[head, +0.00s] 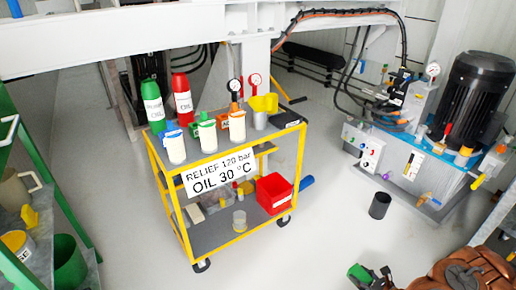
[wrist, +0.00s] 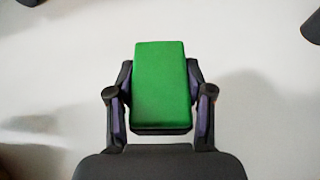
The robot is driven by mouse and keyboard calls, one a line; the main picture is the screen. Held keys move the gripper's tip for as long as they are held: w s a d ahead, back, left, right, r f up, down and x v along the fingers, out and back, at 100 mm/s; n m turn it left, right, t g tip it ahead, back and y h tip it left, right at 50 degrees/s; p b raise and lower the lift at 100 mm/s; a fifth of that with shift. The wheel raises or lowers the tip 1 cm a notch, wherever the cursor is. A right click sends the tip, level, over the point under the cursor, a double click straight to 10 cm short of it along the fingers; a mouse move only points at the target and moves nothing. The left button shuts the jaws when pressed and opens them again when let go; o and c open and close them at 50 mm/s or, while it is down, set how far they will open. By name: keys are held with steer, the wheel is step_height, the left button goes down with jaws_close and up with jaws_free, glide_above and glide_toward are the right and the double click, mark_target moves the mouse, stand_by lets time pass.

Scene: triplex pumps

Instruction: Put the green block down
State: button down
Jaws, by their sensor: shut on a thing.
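The green block (wrist: 160,85) is held between the two fingers of my gripper (wrist: 160,105) in the wrist view. The fingers press on its left and right sides, and its broad green face is toward the camera. In the head view the green block (head: 359,273) shows small at the bottom edge, in my gripper (head: 372,277), above the pale floor. The exact height above the floor is hard to tell.
A yellow cart (head: 237,228) with bottles and jars stands at centre. A dark cylinder (head: 380,205) stands on the floor to its right. A blue pump unit (head: 405,160) with a black motor is at right. Green shelving (head: 45,160) is at left. The floor (head: 320,240) between is clear.

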steer(key=w+a+r+m+h, duration=0.1)
steer(key=w+a+r, duration=0.1)
steer(key=w+r, duration=1.35)
steer(key=w+a+r+p, duration=0.15)
steer(key=a+r, duration=0.25)
steer(key=r, duration=0.6)
steer(key=w+a+r, duration=0.3)
steer(key=a+r, duration=0.2)
steer(key=r, duration=0.5)
steer(key=s+a+r+m+t+h+p, duration=0.1)
steer(key=s+a+r, duration=0.2)
steer(key=a+r, duration=0.45)
steer(key=s+a+r+h, duration=0.1)
steer(key=s+a+r, duration=0.3)
steer(key=r, duration=0.7)
step_height(320, 180, up, 37)
steer(key=w+p, duration=0.1)
steer(key=p, duration=3.7)
steer(key=shift+w+a, duration=0.25)
steer(key=shift+a, duration=0.1)
steer(key=shift+a, duration=0.1)
